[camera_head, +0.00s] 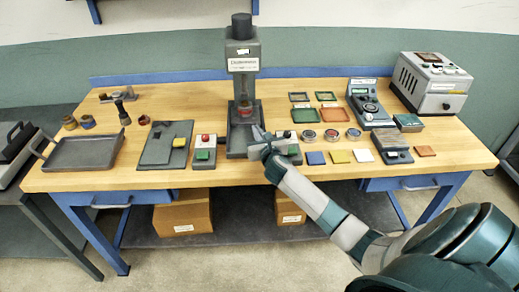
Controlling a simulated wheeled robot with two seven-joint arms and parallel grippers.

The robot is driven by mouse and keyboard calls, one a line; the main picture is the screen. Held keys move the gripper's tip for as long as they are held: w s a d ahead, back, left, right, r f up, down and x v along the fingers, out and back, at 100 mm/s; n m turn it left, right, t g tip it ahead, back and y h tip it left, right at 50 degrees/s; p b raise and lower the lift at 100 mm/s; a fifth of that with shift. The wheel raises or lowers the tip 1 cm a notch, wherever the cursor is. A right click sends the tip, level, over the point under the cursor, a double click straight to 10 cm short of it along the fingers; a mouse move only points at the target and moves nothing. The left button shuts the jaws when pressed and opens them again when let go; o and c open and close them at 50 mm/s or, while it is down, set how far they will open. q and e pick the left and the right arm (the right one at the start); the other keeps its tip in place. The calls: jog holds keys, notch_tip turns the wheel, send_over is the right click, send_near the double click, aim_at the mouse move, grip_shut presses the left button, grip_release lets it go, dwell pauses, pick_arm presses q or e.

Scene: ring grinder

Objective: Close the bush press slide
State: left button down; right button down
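The bush press (243,58) stands upright at the middle of the table, a tall grey column with a black knob on top and a white label. A small reddish part sits low in its opening, above the grey base. I cannot make out the slide clearly or tell how far it is open. My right gripper (260,138) is at the front right of the press base, close beside it. The gap between its fingers is too small to read, and it hides part of the base and a small control box behind it. My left gripper is not in view.
On the wooden table (300,95), a grey tray (82,152) and a dark plate (160,148) lie left. Control boxes (204,148), round tins (332,136) and colored squares (340,156) crowd the front. A meter (368,104) and a grey machine (432,82) stand right.

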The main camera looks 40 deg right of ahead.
jog(key=shift+d+r, duration=0.1)
jog(key=shift+r, duration=0.05)
jog(key=shift+s+a, duration=0.2)
jog(key=shift+s, duration=0.2)
jog(key=b+v, duration=0.2)
jog(key=v, duration=1.4)
jog(key=shift+s+a+b, duration=0.15)
jog(key=shift+s+b, duration=0.1)
jog(key=shift+b, duration=0.1)
